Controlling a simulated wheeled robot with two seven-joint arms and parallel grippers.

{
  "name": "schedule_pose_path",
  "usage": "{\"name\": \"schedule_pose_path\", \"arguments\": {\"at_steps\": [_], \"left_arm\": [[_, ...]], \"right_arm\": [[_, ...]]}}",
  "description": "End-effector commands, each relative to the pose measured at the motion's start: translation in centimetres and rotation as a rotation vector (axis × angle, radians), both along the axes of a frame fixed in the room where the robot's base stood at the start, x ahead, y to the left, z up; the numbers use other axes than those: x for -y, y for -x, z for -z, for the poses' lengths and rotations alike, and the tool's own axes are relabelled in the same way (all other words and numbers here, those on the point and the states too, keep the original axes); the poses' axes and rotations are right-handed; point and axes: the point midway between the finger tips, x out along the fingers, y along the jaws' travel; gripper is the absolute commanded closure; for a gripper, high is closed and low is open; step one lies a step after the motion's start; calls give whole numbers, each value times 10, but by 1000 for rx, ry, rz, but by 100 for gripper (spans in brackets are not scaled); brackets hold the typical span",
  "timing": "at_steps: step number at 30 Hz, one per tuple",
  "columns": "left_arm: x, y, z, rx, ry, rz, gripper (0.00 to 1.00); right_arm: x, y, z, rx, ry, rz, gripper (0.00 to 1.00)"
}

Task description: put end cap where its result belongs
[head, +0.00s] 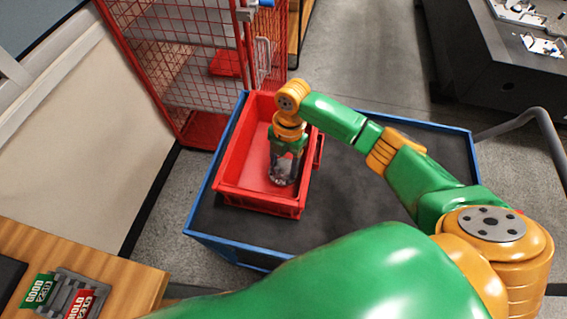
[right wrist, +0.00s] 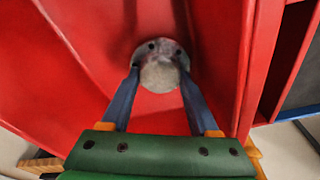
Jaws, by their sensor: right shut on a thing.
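The end cap (right wrist: 160,68) is a round grey metal piece with small dark holes, seen in the right wrist view between my fingertips. My right gripper (right wrist: 158,80) is shut on it. In the head view my right gripper (head: 284,178) points down inside a red bin (head: 240,196), near its right wall. The end cap is mostly hidden there by the gripper. The wrist view shows red bin floor and walls around the cap; I cannot tell whether the cap touches the floor. My left gripper is not in view.
The red bin stands on a dark-topped cart with a blue rim (head: 222,242). A red mesh cage (head: 175,50) stands behind it. A wooden bench (head: 125,285) at lower left holds a green GOOD label (head: 38,291) and a red one (head: 80,304). The cart top right of the bin is clear.

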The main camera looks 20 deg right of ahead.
Motion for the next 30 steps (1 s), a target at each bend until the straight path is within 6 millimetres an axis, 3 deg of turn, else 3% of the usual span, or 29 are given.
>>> {"name": "schedule_pose_path", "arguments": {"at_steps": [3, 11, 12, 23, 30], "left_arm": [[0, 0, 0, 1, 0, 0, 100], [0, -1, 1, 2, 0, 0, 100], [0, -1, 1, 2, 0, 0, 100], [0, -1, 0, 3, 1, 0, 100], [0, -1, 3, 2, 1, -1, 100]], "right_arm": [[1, 0, 11, 0, 1, 1, 100], [0, 0, 13, 1, 0, 0, 100], [0, 0, 12, 1, 1, 0, 28], [1, -1, 5, 4, 0, 0, 26], [8, -8, -55, 7, 0, 0, 26]]}}
